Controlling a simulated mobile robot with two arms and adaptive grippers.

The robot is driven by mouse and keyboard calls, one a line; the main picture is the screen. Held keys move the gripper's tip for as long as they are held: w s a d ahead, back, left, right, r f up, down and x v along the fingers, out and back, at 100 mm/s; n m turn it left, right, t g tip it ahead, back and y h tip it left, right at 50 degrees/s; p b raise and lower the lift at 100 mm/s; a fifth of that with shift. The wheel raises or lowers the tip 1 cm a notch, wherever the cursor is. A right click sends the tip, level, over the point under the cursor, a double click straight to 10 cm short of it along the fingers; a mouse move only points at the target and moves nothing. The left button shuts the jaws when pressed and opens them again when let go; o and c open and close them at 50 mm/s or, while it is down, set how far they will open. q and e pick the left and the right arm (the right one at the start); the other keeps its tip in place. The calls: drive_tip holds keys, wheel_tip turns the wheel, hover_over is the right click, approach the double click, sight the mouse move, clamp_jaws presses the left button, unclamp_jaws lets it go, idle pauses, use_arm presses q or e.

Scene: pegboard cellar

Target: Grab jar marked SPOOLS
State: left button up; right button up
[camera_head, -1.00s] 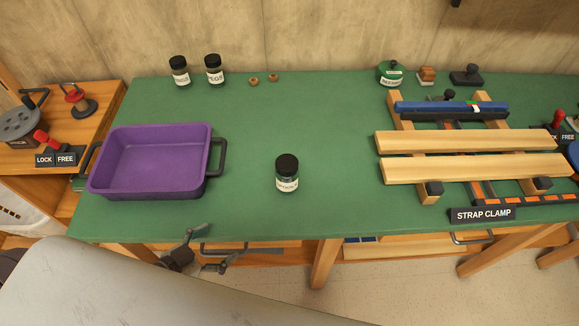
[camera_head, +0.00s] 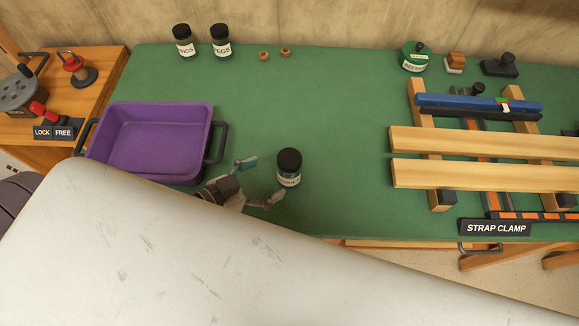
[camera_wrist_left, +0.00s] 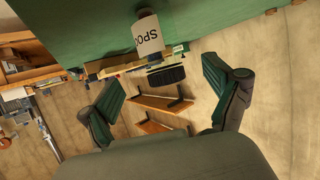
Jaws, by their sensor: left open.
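The SPOOLS jar (camera_head: 289,170), clear with a black lid and white label, stands upright on the green bench top. In the left wrist view the start of the label "SPO" shows on the jar (camera_wrist_left: 148,36). My left gripper (camera_head: 264,180) is open just left of the jar, with its fingers pointing toward it. The left wrist view shows the open fingers (camera_wrist_left: 162,72) spread wide, the jar ahead of them. The gripper holds nothing. My right gripper is not in view.
A purple tray (camera_head: 107,148) stands left of the gripper. Two other labelled jars (camera_head: 203,42), one marked PEGS, and two small wooden rings (camera_head: 274,54) are at the back. The strap clamp rig (camera_head: 470,141) is at the right. Bench between is clear.

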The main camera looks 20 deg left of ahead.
sight(280, 171)
use_arm(q)
drive_tip(key=shift+x, duration=0.8)
drive_tip(key=shift+w+d+f, duration=0.1)
drive_tip(key=shift+w, duration=0.25)
drive_tip(key=shift+w+d+f, duration=0.15)
drive_tip(key=shift+w+d, duration=0.15)
drive_tip(key=shift+w, duration=0.1)
drive_tip(key=p+x, duration=0.1)
drive_tip(key=x, duration=0.2)
drive_tip(key=shift+w+d+f, duration=0.15)
drive_tip(key=shift+w+f, duration=0.05)
drive_tip(key=shift+w, duration=0.05)
drive_tip(key=shift+w+d+f, duration=0.2)
drive_tip(key=shift+w, duration=0.1)
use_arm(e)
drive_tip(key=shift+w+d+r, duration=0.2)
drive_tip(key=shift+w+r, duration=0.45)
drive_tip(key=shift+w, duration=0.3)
use_arm(q)
drive_tip(key=shift+s, duration=0.1)
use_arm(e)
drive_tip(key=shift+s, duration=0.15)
use_arm(q)
drive_tip(key=c, duration=1.4)
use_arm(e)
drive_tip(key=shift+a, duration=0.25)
